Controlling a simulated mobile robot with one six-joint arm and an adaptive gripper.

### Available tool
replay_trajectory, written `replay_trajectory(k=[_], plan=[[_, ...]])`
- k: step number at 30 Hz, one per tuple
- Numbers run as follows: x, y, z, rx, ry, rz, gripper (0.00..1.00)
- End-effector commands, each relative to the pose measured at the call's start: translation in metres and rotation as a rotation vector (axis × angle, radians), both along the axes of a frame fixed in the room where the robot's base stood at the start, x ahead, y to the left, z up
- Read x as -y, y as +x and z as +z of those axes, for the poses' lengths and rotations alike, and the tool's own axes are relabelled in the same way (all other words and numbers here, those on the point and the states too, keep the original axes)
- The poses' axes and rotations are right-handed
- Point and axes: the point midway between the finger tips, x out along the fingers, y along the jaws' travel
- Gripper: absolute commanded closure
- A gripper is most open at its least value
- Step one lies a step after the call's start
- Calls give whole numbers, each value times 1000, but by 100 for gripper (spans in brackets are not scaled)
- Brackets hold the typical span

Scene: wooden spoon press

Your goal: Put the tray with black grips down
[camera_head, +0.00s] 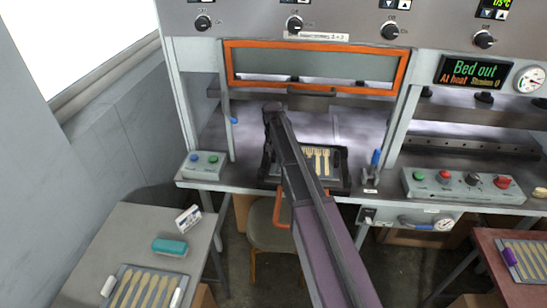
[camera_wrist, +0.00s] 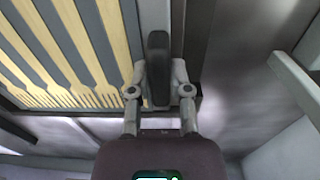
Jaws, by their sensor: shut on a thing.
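The tray with black grips (camera_head: 343,172) shows in the head view at the press opening, partly behind my arm. Pale wooden forks (camera_head: 318,160) lie side by side on it. In the wrist view the tray (camera_wrist: 88,47) fills the upper left, fork tines toward me. My gripper (camera_wrist: 158,90) is shut on the tray's black grip (camera_wrist: 158,60), one finger on each side. My arm hides the gripper in the head view. I cannot tell whether the tray touches the surface under it.
The press's orange-framed guard (camera_head: 315,44) is above the tray. A button box (camera_head: 204,164) stands left and a blue-handled lever (camera_head: 374,165) right. Another tray (camera_head: 530,262) sits at right.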

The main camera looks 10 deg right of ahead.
Motion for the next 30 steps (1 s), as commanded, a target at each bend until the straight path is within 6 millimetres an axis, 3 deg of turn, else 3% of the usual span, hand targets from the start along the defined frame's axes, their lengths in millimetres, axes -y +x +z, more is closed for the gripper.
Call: replay_trajectory(k=[16,17,20,30], plan=[[0,0,-6,0,-1,0,100],[0,0,-6,0,0,0,69],[0,0,-5,0,0,0,40],[0,0,-5,0,0,0,40]])
